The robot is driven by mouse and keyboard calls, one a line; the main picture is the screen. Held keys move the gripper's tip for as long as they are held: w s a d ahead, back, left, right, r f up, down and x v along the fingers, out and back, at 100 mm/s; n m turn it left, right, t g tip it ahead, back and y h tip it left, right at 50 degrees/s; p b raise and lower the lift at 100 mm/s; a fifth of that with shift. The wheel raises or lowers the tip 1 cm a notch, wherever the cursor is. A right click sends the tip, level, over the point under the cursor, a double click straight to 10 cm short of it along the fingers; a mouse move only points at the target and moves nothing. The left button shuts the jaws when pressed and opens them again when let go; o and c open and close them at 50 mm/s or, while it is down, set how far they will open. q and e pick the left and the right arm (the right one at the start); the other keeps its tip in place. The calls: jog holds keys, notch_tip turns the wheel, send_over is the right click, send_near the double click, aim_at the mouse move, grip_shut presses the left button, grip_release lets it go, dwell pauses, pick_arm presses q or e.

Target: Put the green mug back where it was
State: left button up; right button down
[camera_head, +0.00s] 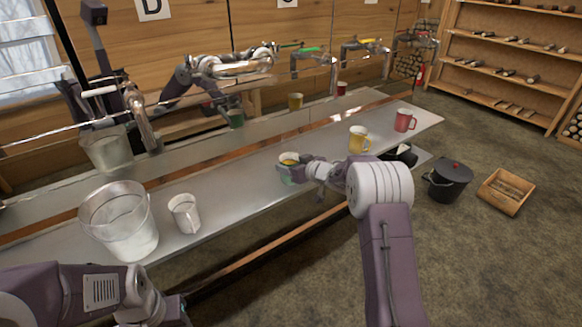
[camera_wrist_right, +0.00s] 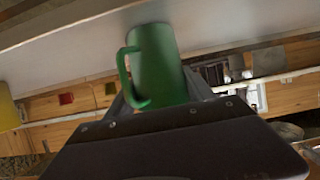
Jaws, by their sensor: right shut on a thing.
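The green mug (camera_head: 287,174) is at the middle of the long steel bench (camera_head: 240,200), upright, with something yellowish showing inside its rim. My right gripper (camera_head: 300,172) is shut on it from the right and hides part of it. In the right wrist view the green mug (camera_wrist_right: 160,62) sits between my fingers, with its handle on the left. I cannot tell whether its base touches the bench. My left arm comes in at the lower left; its fingers do not show clearly at the bottom edge.
A yellow mug (camera_head: 358,140) and a red mug (camera_head: 404,120) stand farther right on the bench. A white mug (camera_head: 186,213) and a clear bucket (camera_head: 120,222) stand left. Taps (camera_head: 310,56) run behind. A black pot (camera_head: 449,182) and a wooden crate (camera_head: 507,192) are on the floor.

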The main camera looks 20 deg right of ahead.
jog(key=shift+c, duration=1.9)
grip_release()
jog(key=shift+f, duration=0.15)
jog(key=shift+s+r, duration=0.1)
jog(key=shift+r, duration=0.25)
jog(key=p+v, duration=0.1)
jog(key=v, duration=1.1)
jog(key=shift+f, duration=0.1)
